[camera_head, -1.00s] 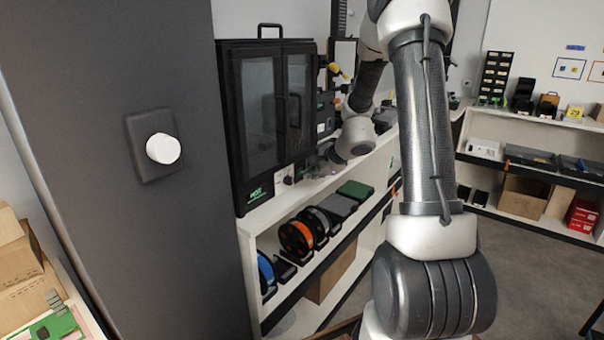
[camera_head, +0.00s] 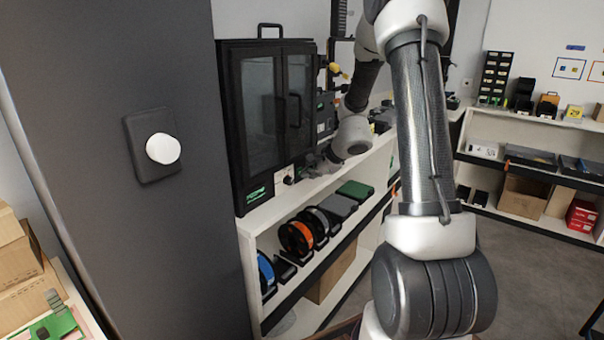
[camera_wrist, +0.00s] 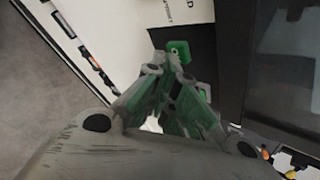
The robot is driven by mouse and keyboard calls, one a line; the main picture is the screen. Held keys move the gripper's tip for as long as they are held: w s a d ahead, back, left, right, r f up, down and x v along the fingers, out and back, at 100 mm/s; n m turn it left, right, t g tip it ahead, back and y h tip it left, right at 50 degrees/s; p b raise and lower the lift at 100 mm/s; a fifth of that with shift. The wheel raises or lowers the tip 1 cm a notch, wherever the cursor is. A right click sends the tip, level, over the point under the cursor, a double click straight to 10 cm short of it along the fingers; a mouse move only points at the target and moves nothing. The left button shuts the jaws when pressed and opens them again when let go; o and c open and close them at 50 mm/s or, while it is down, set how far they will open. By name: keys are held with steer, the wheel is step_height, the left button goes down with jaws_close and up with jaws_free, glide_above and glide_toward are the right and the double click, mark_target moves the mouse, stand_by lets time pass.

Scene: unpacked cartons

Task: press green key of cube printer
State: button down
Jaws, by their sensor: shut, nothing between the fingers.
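A black cabinet with glass doors (camera_head: 262,110), which seems to be the cube printer, stands on the white shelf unit. A small green key (camera_wrist: 178,50) with a pale mark shows there, just beyond my fingertips. My gripper (camera_wrist: 160,70) is shut and empty, its tips close to the key. I cannot tell whether they touch it. In the head view my wrist is beside the cabinet's lower right corner, and the fingertips are too small to make out. Green lettering (camera_head: 258,194) shows on the cabinet's lower front.
A dark panel with a white knob (camera_head: 162,148) stands close on the left. Filament spools (camera_head: 296,238) and a green-topped box (camera_head: 355,190) sit on the shelf below the cabinet. Other devices stand behind my wrist. The grey floor at right is open.

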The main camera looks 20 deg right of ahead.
stand_by(0.3)
steer(key=shift+s+d, duration=0.4)
steer(key=shift+s, duration=0.4)
steer(key=s+d, duration=0.1)
steer(key=s, duration=0.1)
steer(key=s+d, duration=0.1)
steer(key=s, duration=0.1)
steer(key=shift+s+d, duration=0.2)
stand_by(0.7)
